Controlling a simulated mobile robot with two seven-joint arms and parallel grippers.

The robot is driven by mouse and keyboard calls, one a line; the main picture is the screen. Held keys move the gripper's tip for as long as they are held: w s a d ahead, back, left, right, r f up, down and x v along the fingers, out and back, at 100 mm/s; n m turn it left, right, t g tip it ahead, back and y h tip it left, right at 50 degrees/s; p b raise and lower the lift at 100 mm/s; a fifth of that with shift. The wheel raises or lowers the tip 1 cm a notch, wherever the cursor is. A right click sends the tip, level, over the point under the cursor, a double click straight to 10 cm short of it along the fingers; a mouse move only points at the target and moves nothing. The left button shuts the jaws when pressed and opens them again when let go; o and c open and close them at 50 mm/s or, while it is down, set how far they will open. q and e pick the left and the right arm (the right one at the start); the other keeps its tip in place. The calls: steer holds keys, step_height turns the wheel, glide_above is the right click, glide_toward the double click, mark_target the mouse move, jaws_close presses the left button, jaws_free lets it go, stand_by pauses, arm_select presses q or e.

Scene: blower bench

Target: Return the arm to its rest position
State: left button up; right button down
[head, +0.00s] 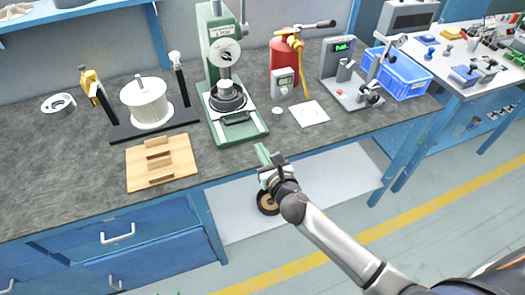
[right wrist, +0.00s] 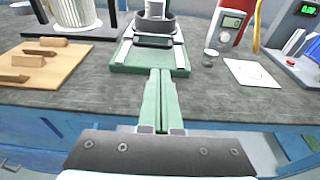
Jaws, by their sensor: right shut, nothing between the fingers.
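My right gripper (head: 265,158) reaches in from the lower right in the head view and sits in front of the workbench's front edge. In the right wrist view its two green fingers (right wrist: 161,100) are together with nothing between them. The fingers point toward the green press (head: 232,105), whose base (right wrist: 150,58) shows just beyond the fingertips in the wrist view. I cannot tell whether they touch the bench edge. My left gripper does not show in either view.
On the grey bench (head: 60,175) stand a wooden fixture (head: 160,165), a white spool (head: 147,103), a red extinguisher (head: 284,62), a meter (head: 284,84) and a test stand (head: 345,75). A blue bin (head: 400,80) is at the right. Floor at lower right is clear.

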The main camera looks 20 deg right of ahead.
steer(key=s+f+m+g+y, duration=0.1)
steer(key=s+f+m+g, duration=0.2)
steer(key=s+f+m, duration=0.4)
steer(key=s+f+m+g+p, duration=0.1)
steer(key=s+f+m+g, duration=0.2)
steer(key=s+m, duration=1.5)
step_height(320, 180, down, 4)
steer(key=m, duration=0.9)
steer(key=shift+s+d+g+y, duration=0.2)
steer(key=shift+g+y, duration=0.1)
steer(key=shift+y, duration=0.1)
